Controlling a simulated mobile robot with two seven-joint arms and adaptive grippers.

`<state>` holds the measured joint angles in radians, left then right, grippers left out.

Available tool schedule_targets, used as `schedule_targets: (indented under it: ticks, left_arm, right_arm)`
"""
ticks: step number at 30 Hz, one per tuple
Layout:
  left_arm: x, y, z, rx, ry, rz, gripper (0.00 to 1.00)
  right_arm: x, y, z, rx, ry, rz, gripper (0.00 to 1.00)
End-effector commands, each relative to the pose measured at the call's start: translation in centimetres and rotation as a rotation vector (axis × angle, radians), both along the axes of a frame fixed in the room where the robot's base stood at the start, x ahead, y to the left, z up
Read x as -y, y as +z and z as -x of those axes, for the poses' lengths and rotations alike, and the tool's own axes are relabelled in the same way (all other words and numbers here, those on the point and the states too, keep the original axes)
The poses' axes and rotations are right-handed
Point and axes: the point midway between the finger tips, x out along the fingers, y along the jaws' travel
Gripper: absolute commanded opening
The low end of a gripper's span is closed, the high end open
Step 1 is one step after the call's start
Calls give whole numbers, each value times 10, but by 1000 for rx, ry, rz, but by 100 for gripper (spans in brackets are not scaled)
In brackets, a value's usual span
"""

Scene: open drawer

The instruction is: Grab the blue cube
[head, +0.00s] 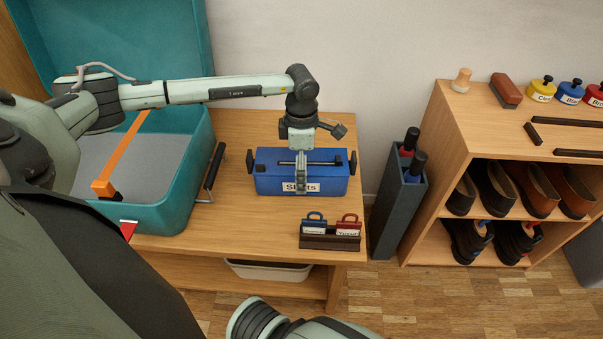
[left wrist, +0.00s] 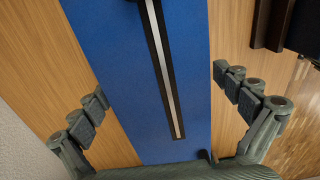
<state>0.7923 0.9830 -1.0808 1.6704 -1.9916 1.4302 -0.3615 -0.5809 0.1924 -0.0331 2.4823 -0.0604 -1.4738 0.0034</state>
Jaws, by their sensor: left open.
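The only large blue block is a blue box (head: 332,181) with a white label on its front, black side handles and a dark slot with a metal strip along its top. It stands on the wooden table. My left gripper (head: 299,172) is over its middle, pointing down, one finger in front of the labelled face. In the left wrist view, the blue top (left wrist: 122,62) passes between the two spread fingers of the gripper (left wrist: 160,88), with wood visible between box and fingertips on both sides. My right gripper is not in view.
A teal case (head: 180,190) with an open lid stands left of the box. A dark rack (head: 330,242) with small tags sits at the table's front right. A grey bin (head: 395,215) and a shoe shelf (head: 445,130) stand to the right.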

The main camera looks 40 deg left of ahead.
Motion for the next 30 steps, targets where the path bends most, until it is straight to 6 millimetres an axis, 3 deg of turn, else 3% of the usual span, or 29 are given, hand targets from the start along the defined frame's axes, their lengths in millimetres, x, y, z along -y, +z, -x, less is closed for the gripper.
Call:
schedule_targets:
  ticks: [8, 23, 30]
  left_arm:
    - [0, -7, 0, 2, 0, -1, 100]
    - [0, -6, 0, 1, 0, 0, 39]
    - [0, -5, -1, 4, 0, 0, 39]
  right_arm:
    - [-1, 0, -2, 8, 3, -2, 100]
    - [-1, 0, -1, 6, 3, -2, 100]
    - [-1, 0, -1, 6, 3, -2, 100]
